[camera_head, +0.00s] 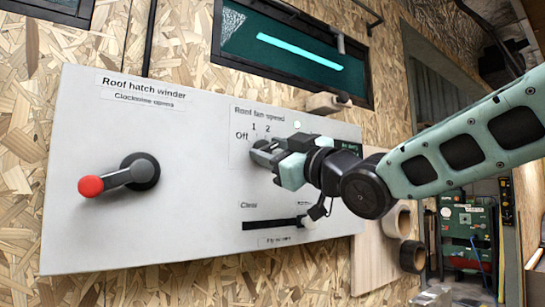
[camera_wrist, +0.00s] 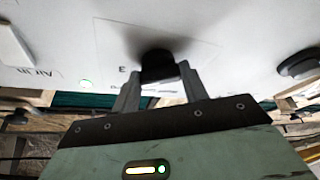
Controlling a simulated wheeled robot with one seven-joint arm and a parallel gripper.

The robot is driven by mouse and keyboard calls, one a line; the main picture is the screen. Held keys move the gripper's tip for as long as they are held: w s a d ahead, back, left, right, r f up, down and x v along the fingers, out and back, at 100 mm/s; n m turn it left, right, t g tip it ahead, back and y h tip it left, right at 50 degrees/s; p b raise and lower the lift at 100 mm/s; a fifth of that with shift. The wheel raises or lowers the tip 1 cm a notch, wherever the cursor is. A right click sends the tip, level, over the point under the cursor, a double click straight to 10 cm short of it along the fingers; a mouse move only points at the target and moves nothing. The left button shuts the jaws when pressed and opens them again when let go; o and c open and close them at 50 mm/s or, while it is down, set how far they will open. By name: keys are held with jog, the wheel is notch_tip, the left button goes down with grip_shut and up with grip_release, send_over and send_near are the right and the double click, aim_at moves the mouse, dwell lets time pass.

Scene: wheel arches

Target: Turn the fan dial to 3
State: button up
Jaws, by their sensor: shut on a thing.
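The white control panel (camera_head: 100,226) is fixed to the chipboard wall. Its fan dial sits under the label "Roof fan speed" with Off, 1 and 2 readable, and in the head view my gripper (camera_head: 262,158) hides most of it. In the wrist view the black fan dial (camera_wrist: 157,60) stands between the fingers of my gripper (camera_wrist: 160,76), which are shut on it. A "3" shows on the panel just left of the dial in that view. I cannot make out where the dial's pointer stands.
A winder crank with a red knob (camera_head: 91,186) is on the panel's left. A slider with a pale knob (camera_head: 307,222) lies below the dial, close under my wrist. A window (camera_head: 300,50) is above, and a beige latch-like block (camera_head: 327,103) sits at the panel's top edge.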

jog(key=shift+f, duration=0.1)
dwell(0.3)
jog(key=o, duration=1)
jog(key=shift+p+v, duration=0.55)
jog(key=shift+v, duration=8.15)
